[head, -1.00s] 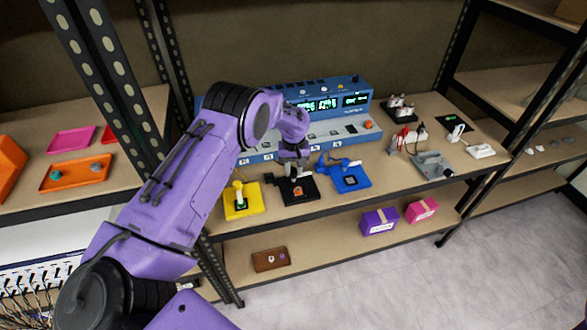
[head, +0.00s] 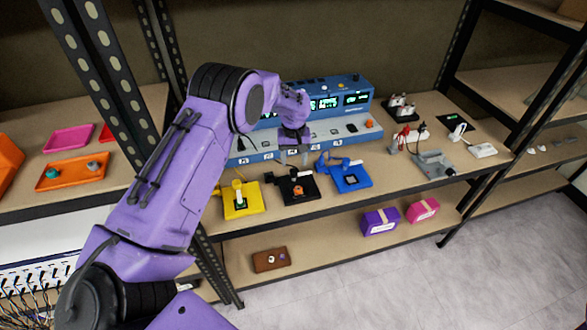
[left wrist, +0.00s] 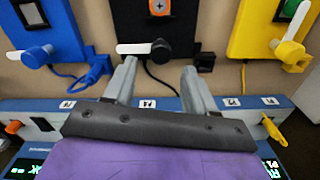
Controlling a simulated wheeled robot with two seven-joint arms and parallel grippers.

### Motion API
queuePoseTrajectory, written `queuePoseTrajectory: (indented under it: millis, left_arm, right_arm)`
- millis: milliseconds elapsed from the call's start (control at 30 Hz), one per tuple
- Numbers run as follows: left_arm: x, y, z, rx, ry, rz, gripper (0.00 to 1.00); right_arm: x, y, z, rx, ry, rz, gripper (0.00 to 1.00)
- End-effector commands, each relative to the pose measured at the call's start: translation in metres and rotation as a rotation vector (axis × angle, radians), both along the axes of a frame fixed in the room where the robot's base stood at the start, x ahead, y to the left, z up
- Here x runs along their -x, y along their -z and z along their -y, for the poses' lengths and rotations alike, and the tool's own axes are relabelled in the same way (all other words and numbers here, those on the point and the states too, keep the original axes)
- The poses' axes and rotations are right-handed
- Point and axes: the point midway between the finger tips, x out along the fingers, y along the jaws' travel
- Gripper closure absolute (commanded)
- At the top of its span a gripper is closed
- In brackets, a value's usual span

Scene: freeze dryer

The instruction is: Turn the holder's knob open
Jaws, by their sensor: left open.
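A black holder (head: 299,198) stands on the shelf between a yellow holder (head: 236,213) and a blue holder (head: 357,185). An orange piece (head: 298,189) sits in it. In the left wrist view the black holder's round knob (left wrist: 160,50) has a white lever (left wrist: 132,49) pointing left. My left gripper (head: 294,154) is behind the black holder, near the front of the blue instrument. In the left wrist view its fingers (left wrist: 157,72) are apart and empty, with the knob beyond and between their tips. My right gripper is in neither view.
The blue instrument (head: 352,124) with lit displays stands behind the holders. A grey device (head: 434,164) and several small items are to the right. Shelf posts (head: 178,60) rise at the left. A cable (left wrist: 160,78) from the black holder runs between the fingers.

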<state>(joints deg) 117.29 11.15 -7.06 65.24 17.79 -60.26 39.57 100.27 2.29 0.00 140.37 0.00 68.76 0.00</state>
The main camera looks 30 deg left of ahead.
Motion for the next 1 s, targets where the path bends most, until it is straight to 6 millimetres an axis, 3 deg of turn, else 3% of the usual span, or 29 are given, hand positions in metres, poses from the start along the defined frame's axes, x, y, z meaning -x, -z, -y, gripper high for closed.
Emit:
queuePoseTrajectory:
  millis: [100,300,1000]
  left_arm:
    - [-0.001,-0.026,0.000,0.000,0.000,0.003,0.44]
    - [0.000,-0.055,0.000,0.001,-0.001,-0.001,0.44]
    - [-0.002,-0.059,0.003,0.000,0.004,-0.002,0.44]
  right_arm:
    - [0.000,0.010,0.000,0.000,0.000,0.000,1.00]
    - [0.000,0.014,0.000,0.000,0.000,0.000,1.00]
    - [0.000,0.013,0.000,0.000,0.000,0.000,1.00]
